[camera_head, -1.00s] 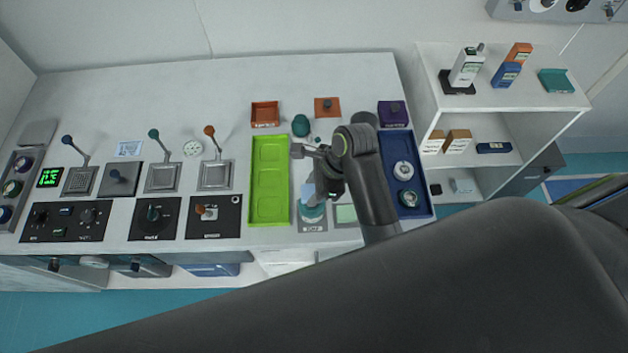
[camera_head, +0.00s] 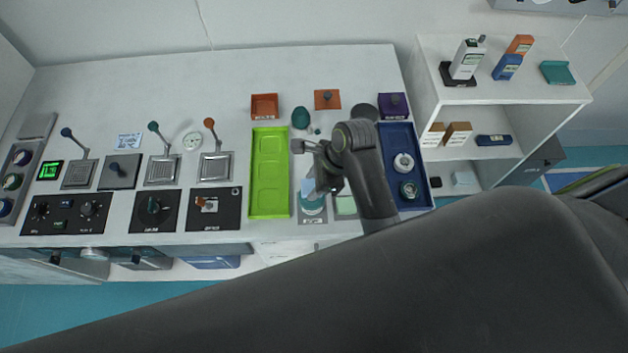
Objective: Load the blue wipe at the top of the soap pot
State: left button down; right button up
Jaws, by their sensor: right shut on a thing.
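The soap pot (camera_head: 313,207) is a teal round pot on a grey labelled plate at the front of the table, right of the green tray. A light blue wipe (camera_head: 308,187) shows just above it, in the jaws of my right gripper (camera_head: 312,184). The gripper is shut on the wipe and partly hides it and the pot. From this angle I cannot tell whether the wipe touches the pot. My left gripper is not in view.
An empty green tray (camera_head: 270,208) stands left of the pot, and a blue tray (camera_head: 420,140) with round items stands right of my arm. A pale green pad (camera_head: 346,206) lies close by. Switches and levers fill the table's left side. A white shelf (camera_head: 500,115) stands at the right.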

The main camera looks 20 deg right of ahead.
jog(key=shift+f, duration=0.95)
dwell(1.0)
jog(key=shift+r, duration=3.55)
jog(key=shift+s+f, duration=0.1)
